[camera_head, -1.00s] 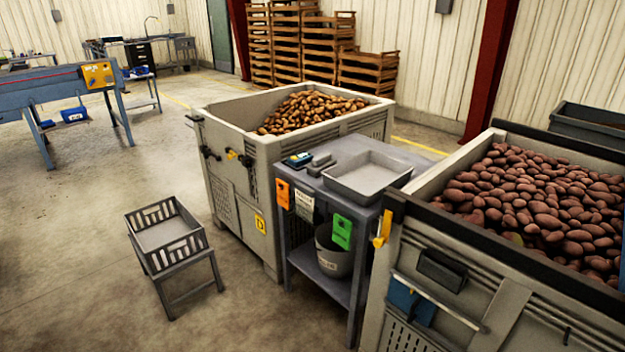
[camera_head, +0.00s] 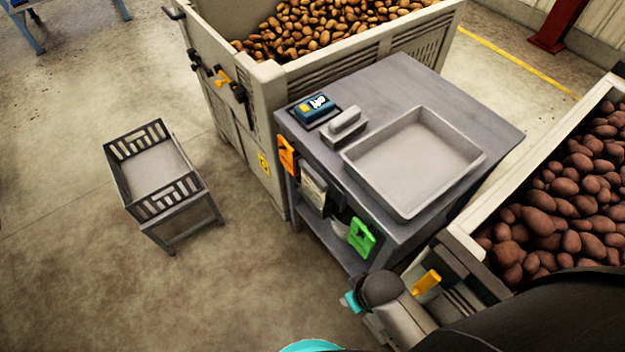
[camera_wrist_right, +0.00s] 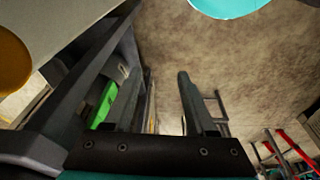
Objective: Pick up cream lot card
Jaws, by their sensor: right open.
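The cream lot card (camera_head: 313,188) hangs on the front side of the grey table (camera_head: 462,122), between the orange card (camera_head: 287,155) and the green card (camera_head: 361,238). My right arm comes in at the lower right of the head view, below the green card; its fingertips cannot be made out there. In the right wrist view my right gripper (camera_wrist_right: 157,90) is open, fingers apart, with nothing clearly between them. The green card (camera_wrist_right: 103,105) shows beside its left finger. I cannot surely pick out the cream card in that view. My left gripper is not in view.
A grey tray (camera_head: 478,157), a blue device (camera_head: 314,107) and a grey block stand on the table. Potato bins flank it at the left (camera_head: 262,92) and right (camera_head: 463,236). A slatted crate (camera_head: 160,190) on a stand is at the left. The floor between is clear.

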